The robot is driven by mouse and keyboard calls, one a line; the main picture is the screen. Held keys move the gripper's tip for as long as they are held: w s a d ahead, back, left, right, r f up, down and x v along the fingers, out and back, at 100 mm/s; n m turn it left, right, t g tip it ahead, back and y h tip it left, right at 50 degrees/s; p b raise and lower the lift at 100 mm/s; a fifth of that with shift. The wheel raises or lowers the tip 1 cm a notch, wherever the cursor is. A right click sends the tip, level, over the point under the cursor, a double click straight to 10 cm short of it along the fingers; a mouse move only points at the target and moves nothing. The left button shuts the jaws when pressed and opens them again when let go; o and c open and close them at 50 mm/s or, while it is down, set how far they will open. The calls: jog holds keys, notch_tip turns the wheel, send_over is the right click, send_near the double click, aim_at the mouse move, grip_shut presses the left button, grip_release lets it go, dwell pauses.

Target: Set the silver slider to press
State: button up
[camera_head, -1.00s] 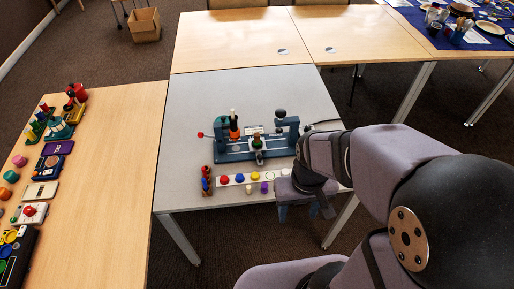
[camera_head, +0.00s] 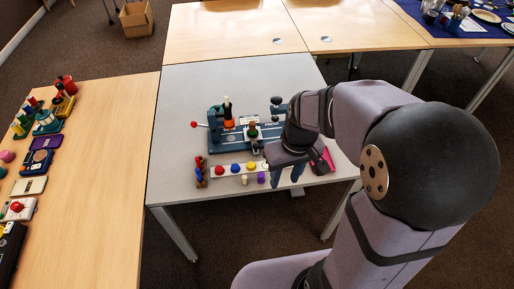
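The blue bench device (camera_head: 222,146) stands on the grey table, with a red-tipped lever (camera_head: 194,125) at its left. A small silver part (camera_head: 256,148), which looks like the silver slider, sits at its front below a dark knob. Its setting and any labels are too small to read. My gripper (camera_head: 286,178) points down just in front of the device's right end, to the right of the silver part and apart from it. Its two fingers are spread with nothing visible between them. My gripper and arm hide the device's right end.
A white strip with coloured knobs (camera_head: 227,170) lies in front of the device, partly behind my gripper. Small red-brown figures (camera_head: 200,171) stand at its left end. A pink-red item (camera_head: 322,162) lies right of my gripper. The grey table's left side is clear.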

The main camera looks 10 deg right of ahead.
aim_at(257, 145)
jog(key=w+a+f+n+t+y+b, duration=0.1)
jog(key=w+f+n+b, duration=0.1)
jog(key=w+b, duration=0.35)
jog(key=w+f+n+t+y+b, duration=0.1)
jog(key=w+f+n+b, duration=0.15)
jog(key=w, duration=0.65)
jog(key=w+a+f+n+t+b, duration=0.1)
jog(key=w+f+n+b, duration=0.2)
jog(key=w, duration=0.4)
jog(key=shift+m, duration=0.25)
jog(key=shift+x, duration=3.55)
jog(key=shift+s+d, duration=0.1)
grip_shut()
jog(key=shift+d, duration=0.15)
